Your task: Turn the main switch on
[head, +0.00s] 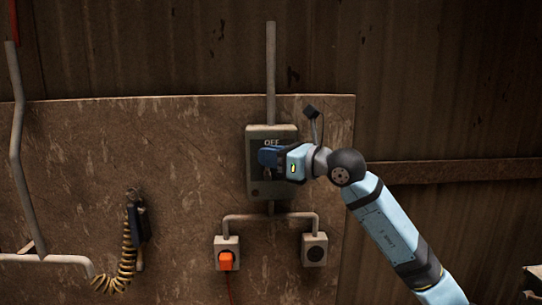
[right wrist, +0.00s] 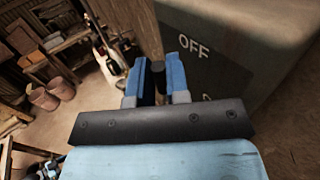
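The main switch is a grey-green box (head: 255,185) on the wall panel, marked OFF at its top. In the head view my right gripper (head: 268,157) is right in front of the box, just under the OFF label, and covers its middle. In the right wrist view the two blue fingers (right wrist: 160,80) are a small gap apart, with something dark between them. I cannot tell whether that is the switch lever or whether the fingers press on it. The box (right wrist: 225,25) is close beside the fingers on the right.
Below the box are two sockets: the left one holds an orange plug (head: 226,261), the right one (head: 315,250) is empty. A dark tool with a coiled yellow hose (head: 128,245) hangs at the left. A pipe (head: 270,70) runs up from the box.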

